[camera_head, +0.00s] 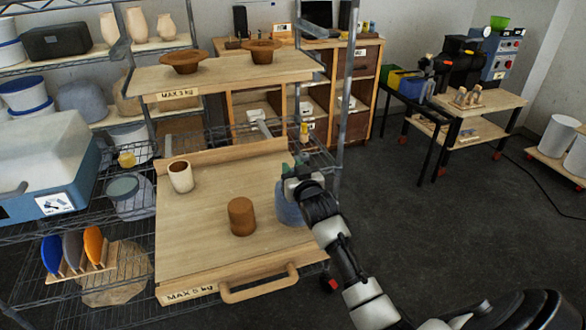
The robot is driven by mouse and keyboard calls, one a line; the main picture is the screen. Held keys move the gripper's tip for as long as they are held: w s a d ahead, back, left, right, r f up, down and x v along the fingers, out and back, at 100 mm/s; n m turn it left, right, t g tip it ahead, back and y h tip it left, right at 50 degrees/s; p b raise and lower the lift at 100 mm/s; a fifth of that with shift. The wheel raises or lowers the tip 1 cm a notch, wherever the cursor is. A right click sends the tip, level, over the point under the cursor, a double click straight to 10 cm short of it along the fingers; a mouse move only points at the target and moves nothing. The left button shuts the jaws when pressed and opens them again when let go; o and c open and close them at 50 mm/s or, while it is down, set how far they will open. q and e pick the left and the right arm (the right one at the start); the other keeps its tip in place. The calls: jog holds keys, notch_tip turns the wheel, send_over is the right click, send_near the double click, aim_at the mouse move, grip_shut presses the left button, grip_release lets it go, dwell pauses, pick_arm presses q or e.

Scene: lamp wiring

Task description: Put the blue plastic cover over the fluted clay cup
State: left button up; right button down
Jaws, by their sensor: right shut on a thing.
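A brown clay cup (242,217), seemingly the fluted one, stands on the wooden pull-out board (205,240); its fluting is too small to make out. The blue plastic cover (288,208) is at the board's right edge, right of the brown cup and apart from it. My right gripper (293,180) is shut on the cover near its top, and the gripper and arm hide part of it. I cannot tell whether the cover touches the board. My left gripper is not in view.
A pale cup (181,176) with a dark inside stands at the board's back left. A wooden shelf (225,72) with two brown bowls is above the board's back. A rack of coloured discs (80,251) stands at left. The board's front has a handle (260,285). Its front left is clear.

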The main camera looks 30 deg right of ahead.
jog(key=shift+f, duration=0.4)
dwell(0.3)
jog(key=c, duration=0.8)
grip_release()
jog(key=shift+s, duration=0.15)
jog(key=shift+s+a+f+b, duration=0.1)
jog(key=shift+s+b, duration=0.2)
jog(key=b+v, duration=0.1)
jog(key=v, duration=0.9)
jog(key=shift+b, duration=0.3)
